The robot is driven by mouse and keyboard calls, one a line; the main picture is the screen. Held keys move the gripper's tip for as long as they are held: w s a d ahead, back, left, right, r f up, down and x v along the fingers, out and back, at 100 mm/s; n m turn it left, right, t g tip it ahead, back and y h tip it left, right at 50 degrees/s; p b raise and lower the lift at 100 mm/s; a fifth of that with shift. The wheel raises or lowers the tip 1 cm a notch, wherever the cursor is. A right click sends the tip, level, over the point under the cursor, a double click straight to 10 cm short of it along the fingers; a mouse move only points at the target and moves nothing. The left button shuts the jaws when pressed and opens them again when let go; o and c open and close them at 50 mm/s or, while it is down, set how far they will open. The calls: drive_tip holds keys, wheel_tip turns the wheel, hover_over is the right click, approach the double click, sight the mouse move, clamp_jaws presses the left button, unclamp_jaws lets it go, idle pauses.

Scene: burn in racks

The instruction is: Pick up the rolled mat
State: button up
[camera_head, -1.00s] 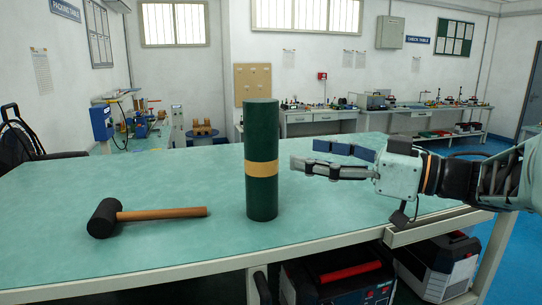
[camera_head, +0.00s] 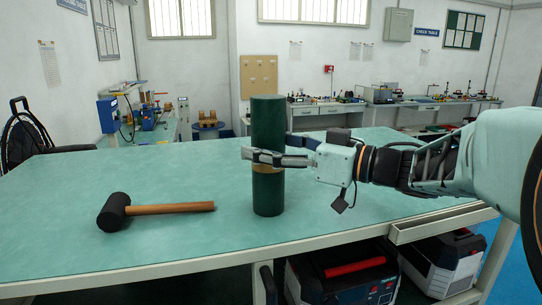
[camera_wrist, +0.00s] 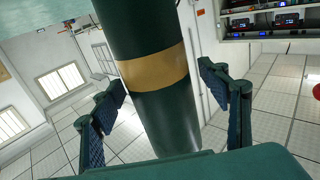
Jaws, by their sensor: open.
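The rolled mat (camera_head: 268,120) is a dark green upright cylinder with a tan band around its middle. It stands on the green table near the front edge. My gripper (camera_head: 268,154) is at the height of the band, reaching in from the right. One finger passes in front of the mat and hides most of the band; the other is largely hidden behind it. In the wrist view, the rolled mat (camera_wrist: 158,75) stands between the two fingers of my gripper (camera_wrist: 165,100), with a visible gap on each side. The jaws are open.
A black-headed mallet (camera_head: 150,209) with a wooden handle lies on the green table (camera_head: 200,175) left of the mat. Toolboxes (camera_head: 345,275) stand under the table at the right. The tabletop behind the mallet is clear.

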drive_tip(key=c, duration=1.8)
drive_tip(key=shift+r, duration=0.1)
drive_tip(key=shift+r, duration=0.2)
